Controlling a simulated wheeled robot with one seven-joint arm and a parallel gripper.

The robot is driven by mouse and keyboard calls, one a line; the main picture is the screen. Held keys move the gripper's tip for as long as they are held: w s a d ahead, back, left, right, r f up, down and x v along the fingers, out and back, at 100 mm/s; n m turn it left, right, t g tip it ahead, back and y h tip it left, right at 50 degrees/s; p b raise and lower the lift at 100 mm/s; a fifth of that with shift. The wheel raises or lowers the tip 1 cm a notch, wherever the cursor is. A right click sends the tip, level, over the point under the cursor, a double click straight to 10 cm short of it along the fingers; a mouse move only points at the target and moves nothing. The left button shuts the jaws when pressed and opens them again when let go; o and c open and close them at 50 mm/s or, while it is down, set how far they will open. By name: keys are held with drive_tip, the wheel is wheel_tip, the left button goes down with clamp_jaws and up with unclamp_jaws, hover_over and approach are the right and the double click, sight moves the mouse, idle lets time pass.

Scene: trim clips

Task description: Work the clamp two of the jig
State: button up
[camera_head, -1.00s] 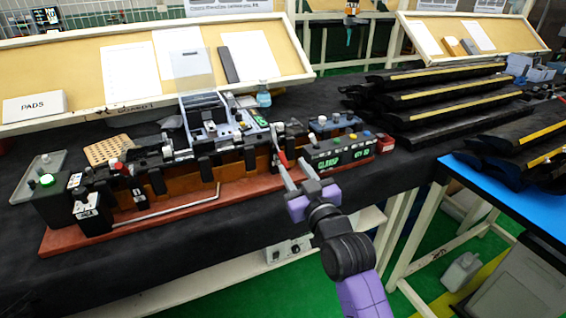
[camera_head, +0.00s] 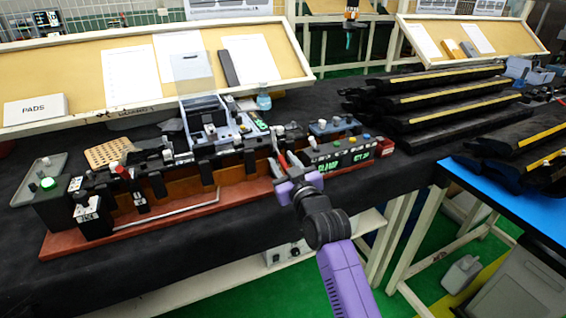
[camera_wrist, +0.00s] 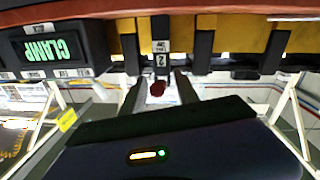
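The jig (camera_head: 180,208) is a long reddish base on the dark bench, with a brown bar and black clamps along it. Clamp two (camera_wrist: 161,60), a black block marked 2, shows at top middle in the wrist view. Its red handle end (camera_wrist: 157,89) points toward the camera; red also shows by my gripper in the head view (camera_head: 283,160). My gripper (camera_wrist: 158,90) is open, one finger on each side of the red end, with visible gaps. Contact cannot be told. In the head view my gripper (camera_head: 283,163) is at the jig's right part, partly hiding the clamp.
A control box with green lettering (camera_head: 340,160) stands just right of my gripper; it shows at left in the wrist view (camera_wrist: 45,48). Another red-tipped clamp (camera_head: 121,170) is at the jig's left. Black trim pieces (camera_head: 440,95) are stacked at the right.

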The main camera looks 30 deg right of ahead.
clamp_jaws()
idle(1.3)
